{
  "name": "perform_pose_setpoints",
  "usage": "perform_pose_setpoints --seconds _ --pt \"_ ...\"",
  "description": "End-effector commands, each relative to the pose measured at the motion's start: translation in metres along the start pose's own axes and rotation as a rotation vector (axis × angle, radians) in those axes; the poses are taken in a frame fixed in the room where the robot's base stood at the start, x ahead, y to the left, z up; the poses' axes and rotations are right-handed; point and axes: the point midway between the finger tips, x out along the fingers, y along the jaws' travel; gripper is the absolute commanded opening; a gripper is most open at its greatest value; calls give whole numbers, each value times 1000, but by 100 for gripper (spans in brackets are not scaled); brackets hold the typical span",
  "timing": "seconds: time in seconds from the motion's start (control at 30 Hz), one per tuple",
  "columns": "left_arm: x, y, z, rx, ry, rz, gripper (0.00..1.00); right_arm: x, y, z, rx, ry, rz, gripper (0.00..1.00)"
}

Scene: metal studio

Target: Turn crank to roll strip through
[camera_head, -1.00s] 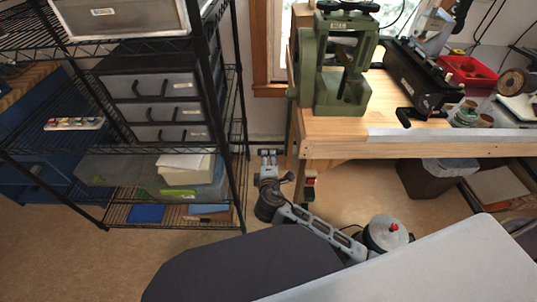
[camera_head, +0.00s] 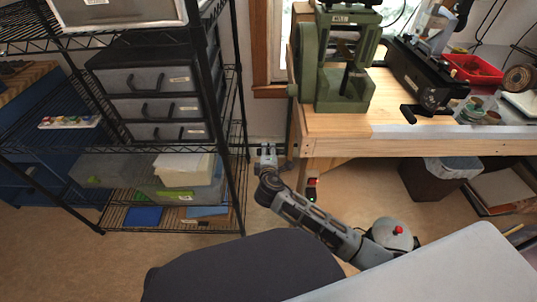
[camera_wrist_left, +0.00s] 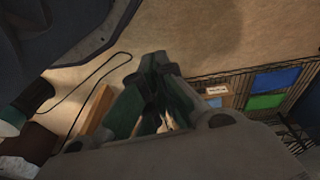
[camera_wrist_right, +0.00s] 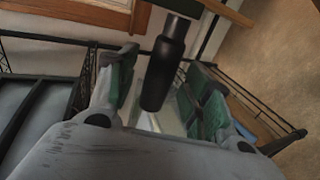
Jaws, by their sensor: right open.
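The green rolling mill (camera_head: 345,85) stands upright on the left end of the wooden workbench. A dark upright cylindrical handle (camera_wrist_right: 163,75), apparently the crank's, shows in the right wrist view. My right gripper (camera_head: 267,150) is just left of the bench's front left corner, below the mill. In its wrist view the right gripper (camera_wrist_right: 165,65) has its fingers wide apart, with the handle in the space between them; I see no grip on it. My left gripper (camera_wrist_left: 158,62) shows only in its wrist view, with its fingertips together and nothing clearly held. I cannot make out a strip.
A black wire shelf (camera_head: 237,150) with drawers (camera_head: 155,105) stands close left of my right gripper. The workbench (camera_head: 380,118) also carries a black machine (camera_head: 425,75) and a red tray (camera_head: 472,68). A bin (camera_head: 435,178) is under it. Open floor lies before the shelf.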

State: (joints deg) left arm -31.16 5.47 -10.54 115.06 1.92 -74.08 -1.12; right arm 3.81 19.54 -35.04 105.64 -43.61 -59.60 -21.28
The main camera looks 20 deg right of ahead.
Motion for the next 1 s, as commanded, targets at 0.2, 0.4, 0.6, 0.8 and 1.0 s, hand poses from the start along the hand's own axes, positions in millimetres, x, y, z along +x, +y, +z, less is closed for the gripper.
perform_pose_setpoints --seconds 0.2,0.4,0.6,0.8,1.0 --pt "-10 3 -6 2 21 6 0 15 -1 0 0 0 0 50" --pt "-15 4 -7 2 27 8 0 18 0 0 -1 1 0 50" --pt "-16 3 -8 2 27 8 0 18 0 0 0 1 0 50" --pt "-16 3 -8 3 27 7 0 18 0 0 0 1 0 29" --pt "-16 3 -8 3 27 7 0 18 0 0 0 0 0 4"
